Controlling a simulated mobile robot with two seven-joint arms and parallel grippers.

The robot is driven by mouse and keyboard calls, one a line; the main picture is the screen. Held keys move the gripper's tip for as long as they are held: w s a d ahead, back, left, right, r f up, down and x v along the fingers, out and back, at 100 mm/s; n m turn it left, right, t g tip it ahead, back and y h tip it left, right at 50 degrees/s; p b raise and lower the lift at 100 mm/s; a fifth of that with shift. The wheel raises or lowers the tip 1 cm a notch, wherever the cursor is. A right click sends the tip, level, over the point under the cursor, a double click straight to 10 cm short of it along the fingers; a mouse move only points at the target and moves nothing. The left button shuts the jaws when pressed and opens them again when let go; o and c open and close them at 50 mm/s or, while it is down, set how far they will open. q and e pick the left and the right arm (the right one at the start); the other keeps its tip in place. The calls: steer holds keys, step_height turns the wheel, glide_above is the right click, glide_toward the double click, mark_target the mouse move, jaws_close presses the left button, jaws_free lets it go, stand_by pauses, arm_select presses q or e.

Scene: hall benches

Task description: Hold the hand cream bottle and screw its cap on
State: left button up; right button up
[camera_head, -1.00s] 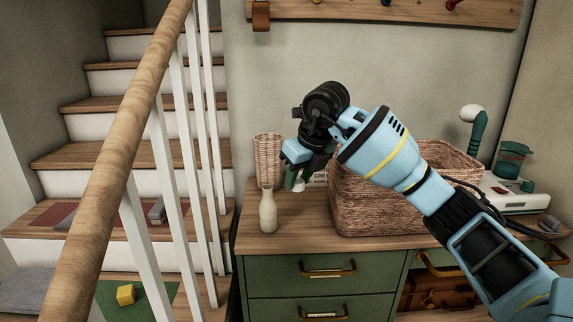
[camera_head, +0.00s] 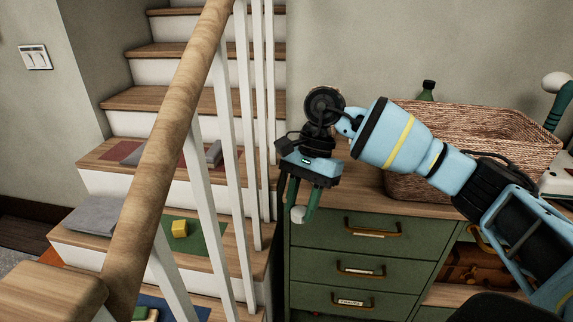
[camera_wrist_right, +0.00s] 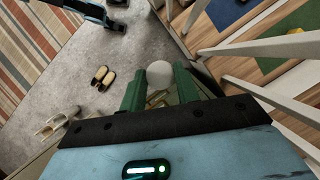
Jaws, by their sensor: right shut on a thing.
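My right gripper (camera_head: 303,203) is in front of the left end of the green cabinet, its green fingers pointing down. It is shut on a small white round-ended thing (camera_head: 297,214). In the right wrist view this white thing (camera_wrist_right: 160,74) sits between the fingertips; I cannot tell whether it is the hand cream bottle or its cap. No other bottle or cap that I can name as the hand cream's shows now; my right gripper and arm cover part of the cabinet top. A blue and black part, probably of my left arm, shows at the top of the right wrist view.
The green cabinet (camera_head: 345,237) carries a wicker basket (camera_head: 480,125), with a dark green bottle (camera_head: 428,90) behind it. A wooden handrail (camera_head: 165,150) and white balusters stand at left before the stairs. Slippers (camera_wrist_right: 103,78) lie on the grey floor.

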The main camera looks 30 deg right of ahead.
steer(key=s+a+f+n+g+h, duration=0.2)
steer(key=s+a+n, duration=0.3)
steer(key=n, duration=0.6)
steer(key=shift+s+a+f+n+g+h, duration=0.3)
steer(key=shift+s+a+f+n+h, duration=0.1)
steer(key=shift+f+h, duration=0.5)
steer(key=shift+s+a+f+n, duration=0.25)
steer(key=shift+s+n, duration=0.1)
steer(key=shift+n, duration=0.35)
steer(key=shift+d, duration=0.15)
